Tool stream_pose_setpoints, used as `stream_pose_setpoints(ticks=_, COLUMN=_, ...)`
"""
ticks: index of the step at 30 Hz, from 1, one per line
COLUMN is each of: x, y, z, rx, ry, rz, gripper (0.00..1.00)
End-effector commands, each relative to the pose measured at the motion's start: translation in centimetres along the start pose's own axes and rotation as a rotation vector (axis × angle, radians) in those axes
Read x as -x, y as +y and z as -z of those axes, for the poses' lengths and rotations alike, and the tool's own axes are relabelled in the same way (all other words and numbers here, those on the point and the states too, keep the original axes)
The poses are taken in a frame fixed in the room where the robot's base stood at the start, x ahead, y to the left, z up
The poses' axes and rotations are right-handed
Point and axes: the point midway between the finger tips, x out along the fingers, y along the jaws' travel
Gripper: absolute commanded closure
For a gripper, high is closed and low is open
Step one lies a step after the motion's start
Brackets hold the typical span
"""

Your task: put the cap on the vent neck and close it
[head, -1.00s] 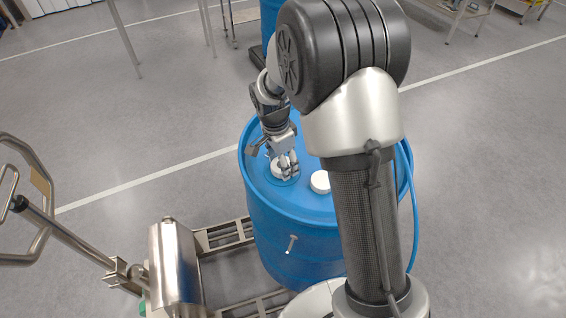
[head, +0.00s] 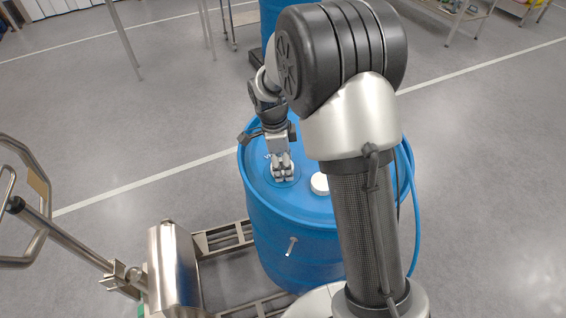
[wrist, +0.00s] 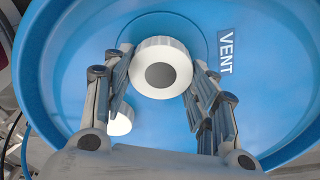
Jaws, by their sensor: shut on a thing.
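The white cap (wrist: 170,88), ribbed with a grey round centre, sits at the vent position on the blue drum's top, inside a round recess beside the VENT label (wrist: 225,53). My gripper (head: 283,174) points down over it, and in the wrist view its fingers (wrist: 160,70) are closed on the cap's two sides. The vent neck is hidden under the cap. I cannot tell whether the cap is fully seated.
A second white cap (head: 320,183) is on the drum lid (head: 305,203), to the right of my gripper. A steel drum trolley (head: 172,265) stands at the lower left, its frame beside the drum. A blue hose (head: 413,210) hangs at the drum's right.

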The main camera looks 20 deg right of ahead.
Motion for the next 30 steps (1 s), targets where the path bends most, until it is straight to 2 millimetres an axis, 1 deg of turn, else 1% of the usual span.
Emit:
stream_pose_setpoints(ticks=6, x=-0.09, y=0.05, z=-0.17, rx=-0.288, ry=-0.003, rz=-0.036, gripper=0.80)
stream_pose_setpoints(ticks=9, x=-0.07, y=0.12, z=-0.16, rx=-0.386, ry=-0.001, rz=-0.049, gripper=0.80)
stream_pose_setpoints(ticks=12, x=-0.06, y=0.13, z=-0.17, rx=-0.421, ry=-0.001, rz=-0.053, gripper=0.80)
stream_pose_setpoints(ticks=20, x=-0.06, y=0.13, z=-0.16, rx=-0.433, ry=-0.002, rz=-0.054, gripper=0.80)
stream_pose_setpoints(ticks=23, x=-0.04, y=0.11, z=-0.18, rx=-0.535, ry=-0.002, rz=-0.067, gripper=0.80)
stream_pose_setpoints(ticks=27, x=-0.02, y=0.15, z=-0.16, rx=-0.742, ry=-0.001, rz=-0.093, gripper=0.80)
stream_pose_setpoints(ticks=28, x=-0.05, y=0.17, z=-0.19, rx=-0.746, ry=-0.002, rz=-0.093, gripper=0.46)
stream_pose_setpoints(ticks=30, x=-0.08, y=0.17, z=-0.20, rx=-0.741, ry=-0.001, rz=-0.092, gripper=0.41)
